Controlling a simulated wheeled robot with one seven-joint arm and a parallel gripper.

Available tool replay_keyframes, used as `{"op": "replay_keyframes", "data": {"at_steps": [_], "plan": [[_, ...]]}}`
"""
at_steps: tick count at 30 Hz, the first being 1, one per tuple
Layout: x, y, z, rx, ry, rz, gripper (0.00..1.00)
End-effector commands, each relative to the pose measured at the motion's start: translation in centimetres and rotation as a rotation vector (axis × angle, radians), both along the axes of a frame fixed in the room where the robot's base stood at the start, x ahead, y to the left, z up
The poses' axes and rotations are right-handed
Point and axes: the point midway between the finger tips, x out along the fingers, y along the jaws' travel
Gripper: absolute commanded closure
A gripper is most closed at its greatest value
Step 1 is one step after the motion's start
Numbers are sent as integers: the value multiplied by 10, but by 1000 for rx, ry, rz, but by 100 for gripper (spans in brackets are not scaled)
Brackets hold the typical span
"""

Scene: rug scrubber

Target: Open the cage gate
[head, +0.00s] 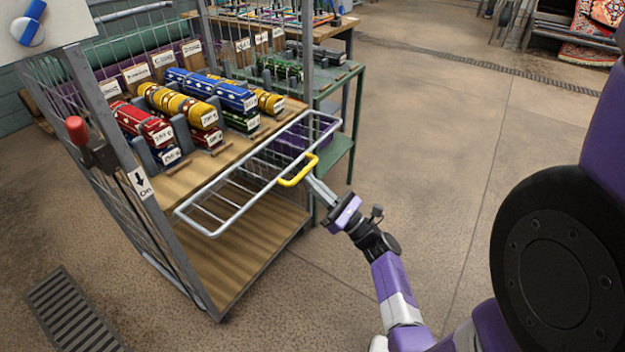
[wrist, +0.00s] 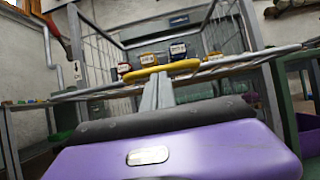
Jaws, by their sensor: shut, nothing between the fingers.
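The cage gate (head: 224,207) is a grey wire frame on the front of the cage. It juts out from the cage front, tilted, at about the height of the wooden shelf. Its yellow handle (head: 299,172) is on the side nearest my arm. My gripper (head: 313,181) is shut, with its fingertips at the yellow handle; I cannot tell whether they touch it. In the wrist view the fingers (wrist: 157,92) point up to the yellow handle (wrist: 161,69), with nothing seen between them. The gate bar (wrist: 95,93) runs across behind the fingers.
The cage shelf (head: 190,185) holds several coloured rolls with tags. A red-knobbed lever (head: 77,130) is on the left post. A green table (head: 340,144) stands close behind the gate. A floor grate (head: 70,312) lies at lower left. The floor to the right is clear.

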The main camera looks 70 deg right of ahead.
Motion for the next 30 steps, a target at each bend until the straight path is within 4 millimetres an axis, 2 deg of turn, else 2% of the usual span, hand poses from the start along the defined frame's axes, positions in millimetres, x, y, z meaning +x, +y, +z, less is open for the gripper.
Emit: {"op": "replay_keyframes", "data": {"at_steps": [1, 18, 30], "plan": [[0, 0, 12, 2, 14, 0, 100], [0, 0, 44, 42, 177, 1, 100], [1, 0, 51, 58, 245, -1, 100]]}}
